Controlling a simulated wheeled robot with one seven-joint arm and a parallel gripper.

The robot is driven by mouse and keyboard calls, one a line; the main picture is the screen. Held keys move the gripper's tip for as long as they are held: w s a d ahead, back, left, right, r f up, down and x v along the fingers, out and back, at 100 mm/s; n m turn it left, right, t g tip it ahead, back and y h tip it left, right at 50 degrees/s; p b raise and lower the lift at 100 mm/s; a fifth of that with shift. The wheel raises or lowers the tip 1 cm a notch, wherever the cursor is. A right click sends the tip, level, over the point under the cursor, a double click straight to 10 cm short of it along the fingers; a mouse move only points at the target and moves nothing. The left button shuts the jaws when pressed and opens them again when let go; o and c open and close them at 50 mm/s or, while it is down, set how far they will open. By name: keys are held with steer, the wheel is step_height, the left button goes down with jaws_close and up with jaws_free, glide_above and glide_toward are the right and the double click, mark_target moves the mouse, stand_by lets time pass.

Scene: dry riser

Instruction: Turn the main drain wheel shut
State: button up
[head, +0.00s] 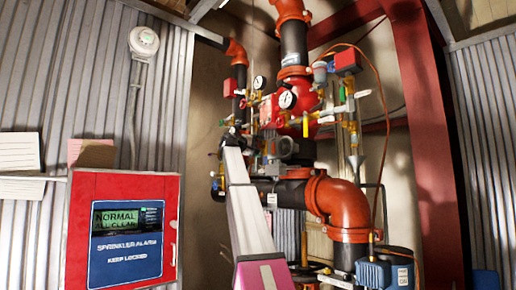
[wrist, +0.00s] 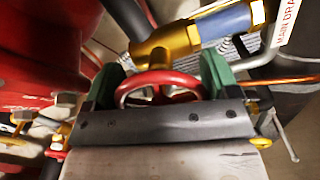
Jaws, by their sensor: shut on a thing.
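The main drain wheel (wrist: 160,86) is a small red handwheel on a brass valve (wrist: 178,42), seen in the wrist view. A white tag (wrist: 287,22) by it reads "MAIN DRA" before the frame cuts it off. My gripper (wrist: 160,72) has a green finger on each side of the wheel and is shut on its rim. The dark gripper body covers the wheel's near part. In the head view my gripper (head: 236,138) reaches in among the riser fittings. There the wheel cannot be made out clearly.
Orange and black riser pipes (head: 337,204), gauges (head: 287,99) and thin copper lines crowd around my arm. A red alarm cabinet (head: 122,229) stands at left. A red steel column (head: 425,120) stands at right. A blue motor-like unit (head: 383,272) sits low at right.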

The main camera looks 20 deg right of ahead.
steer(key=m, duration=0.5)
steer(key=shift+f+m, duration=0.2)
steer(key=shift+m, duration=0.1)
steer(key=m, duration=1.6)
steer(key=shift+w+a+f, duration=0.1)
steer(key=shift+w+a, duration=0.1)
steer(key=shift+w, duration=0.2)
steer(key=shift+m, duration=0.3)
steer(key=o, duration=0.8)
steer(key=shift+a, duration=0.1)
steer(key=v, duration=1)
steer(key=shift+a, duration=0.3)
